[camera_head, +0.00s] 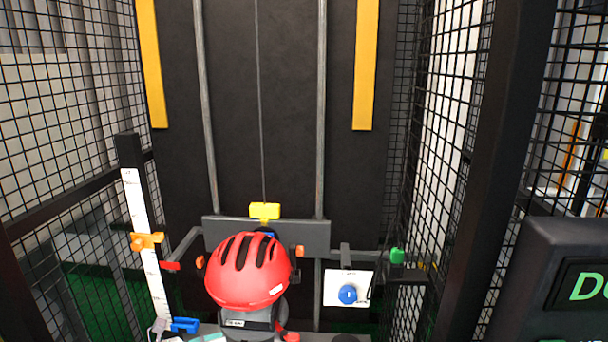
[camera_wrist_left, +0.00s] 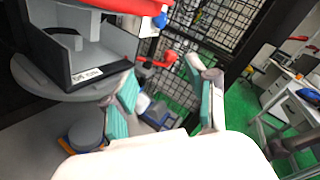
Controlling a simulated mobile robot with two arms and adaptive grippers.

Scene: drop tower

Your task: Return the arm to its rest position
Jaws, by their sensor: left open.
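My left gripper (camera_wrist_left: 163,75) is open in the left wrist view, with its two teal-padded fingers apart and nothing between them. In the head view only teal tips of it (camera_head: 209,338) show at the bottom edge, below and left of the red helmet. The red helmet (camera_head: 247,270) sits in front of the dark carriage plate (camera_head: 265,235) of the drop tower, on a grey support. Part of a red shape shows at the top of the wrist view. My right gripper is not in view.
A grey labelled holder (camera_wrist_left: 90,50) stands close beside my left fingers. A white scale (camera_head: 147,250) with an orange slider (camera_head: 147,241) is left. A blue knob (camera_head: 348,294) on a white plate is right. Black mesh (camera_head: 60,130) encloses both sides. A display (camera_head: 570,280) stands far right.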

